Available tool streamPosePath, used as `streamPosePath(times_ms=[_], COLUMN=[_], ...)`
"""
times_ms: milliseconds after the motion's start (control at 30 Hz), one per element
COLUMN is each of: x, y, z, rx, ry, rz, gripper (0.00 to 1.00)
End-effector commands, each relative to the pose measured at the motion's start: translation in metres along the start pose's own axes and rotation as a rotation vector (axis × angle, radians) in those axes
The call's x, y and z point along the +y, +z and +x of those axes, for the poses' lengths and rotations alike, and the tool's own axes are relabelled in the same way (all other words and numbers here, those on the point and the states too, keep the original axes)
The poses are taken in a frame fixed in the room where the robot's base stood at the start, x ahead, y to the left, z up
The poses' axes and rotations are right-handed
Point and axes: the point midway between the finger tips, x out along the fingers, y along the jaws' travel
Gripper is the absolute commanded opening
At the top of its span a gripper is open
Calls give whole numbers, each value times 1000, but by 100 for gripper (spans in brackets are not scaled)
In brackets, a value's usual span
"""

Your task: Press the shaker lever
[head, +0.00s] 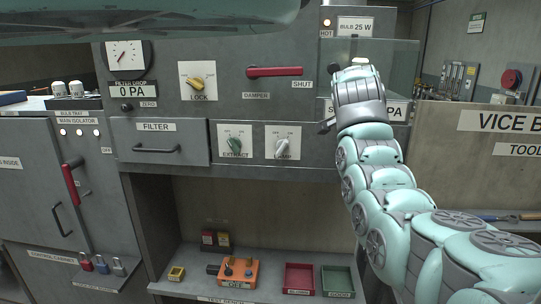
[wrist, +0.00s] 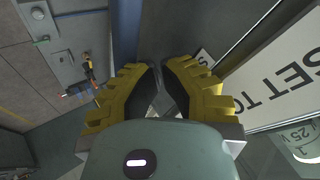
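No part labelled as the shaker lever can be read in either view. In the head view my wrist hides the gripper and part of a sign ending in PA (head: 396,111). A large SET TO sign (wrist: 285,75) lies right of the fingers in the wrist view.
Below, a shelf holds an orange box (head: 238,272), a red tray (head: 299,279) and a green tray (head: 337,281).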

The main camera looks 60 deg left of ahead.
Motion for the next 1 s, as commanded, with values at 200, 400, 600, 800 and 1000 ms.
streamPosePath(times_ms=[200, 400, 600, 800, 1000], x=[3, 4, 5, 6, 7], y=[0, 2, 3, 4, 5], z=[3, 4, 6, 7, 9], rx=[1, 1, 1, 1, 0], ry=[4, 5, 5, 5, 5], rz=[1, 1, 1, 1, 0], gripper=[0, 0, 0, 0, 0])
